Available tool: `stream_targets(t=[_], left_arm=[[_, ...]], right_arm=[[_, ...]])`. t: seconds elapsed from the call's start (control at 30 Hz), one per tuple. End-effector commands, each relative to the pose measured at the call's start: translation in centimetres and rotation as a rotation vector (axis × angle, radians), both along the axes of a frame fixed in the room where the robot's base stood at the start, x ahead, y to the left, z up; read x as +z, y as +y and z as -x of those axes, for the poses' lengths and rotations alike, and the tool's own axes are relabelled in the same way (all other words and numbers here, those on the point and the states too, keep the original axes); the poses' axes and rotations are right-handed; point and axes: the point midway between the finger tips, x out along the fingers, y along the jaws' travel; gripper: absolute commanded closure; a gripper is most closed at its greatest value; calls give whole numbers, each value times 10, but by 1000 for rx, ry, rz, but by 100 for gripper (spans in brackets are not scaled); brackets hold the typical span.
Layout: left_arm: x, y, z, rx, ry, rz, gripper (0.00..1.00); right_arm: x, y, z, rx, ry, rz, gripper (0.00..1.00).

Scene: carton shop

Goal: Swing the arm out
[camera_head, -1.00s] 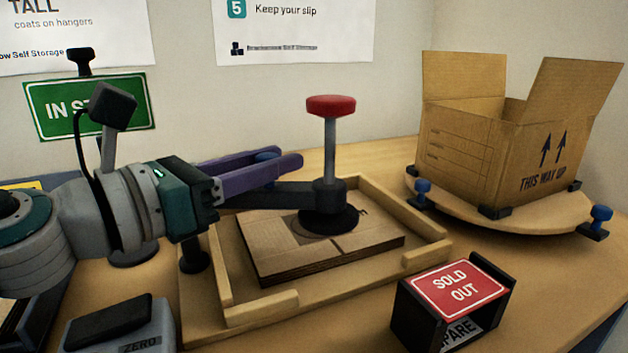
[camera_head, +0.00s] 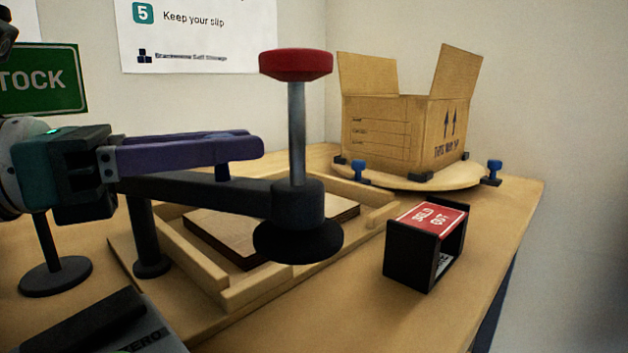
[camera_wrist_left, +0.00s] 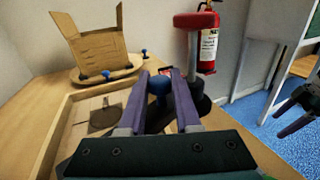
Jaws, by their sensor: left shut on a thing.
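The black swing arm (camera_head: 200,190) runs from a post (camera_head: 148,240) at the left of the wooden tray. Its free end carries a steel rod with a red cap (camera_head: 296,65) and a round black pad (camera_head: 298,243), in front of the cardboard stack (camera_head: 225,238) and partly hiding it. My left gripper (camera_head: 252,149) is shut on the blue knob on this arm. The knob (camera_wrist_left: 158,86) shows between its purple fingers in the left wrist view. My right gripper (camera_wrist_left: 297,108) shows at that view's right edge, its jaws unclear.
The wooden tray (camera_head: 290,285) holds the cardboard stack. An open carton (camera_head: 385,135) stands on a round board (camera_head: 400,183) at the back. A black holder with a SOLD OUT card (camera_head: 428,220) stands at the right. A ZERO box (camera_head: 150,335) is at front left.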

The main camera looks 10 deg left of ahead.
Motion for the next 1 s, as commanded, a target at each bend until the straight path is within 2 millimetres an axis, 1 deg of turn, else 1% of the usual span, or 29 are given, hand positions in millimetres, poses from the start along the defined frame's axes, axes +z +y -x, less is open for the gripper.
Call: stream_targets(t=[0.03,0.2,0.73,0.77,0.9,1.0], left_arm=[[-7,1,2,-17,1,-5,100],[-4,1,7,-63,0,-6,100],[0,0,10,-88,1,-4,100],[0,0,10,-88,1,-4,65],[0,0,10,-87,1,-3,49],[0,0,10,-87,1,-3,40]], right_arm=[[-10,-1,-1,1,-2,2,10],[-18,-2,-1,7,-3,8,10],[-19,-2,-1,9,-4,8,10],[-19,-2,-1,8,-4,8,10],[-19,-1,-1,6,-4,4,10],[-19,0,-1,4,-4,3,10]])
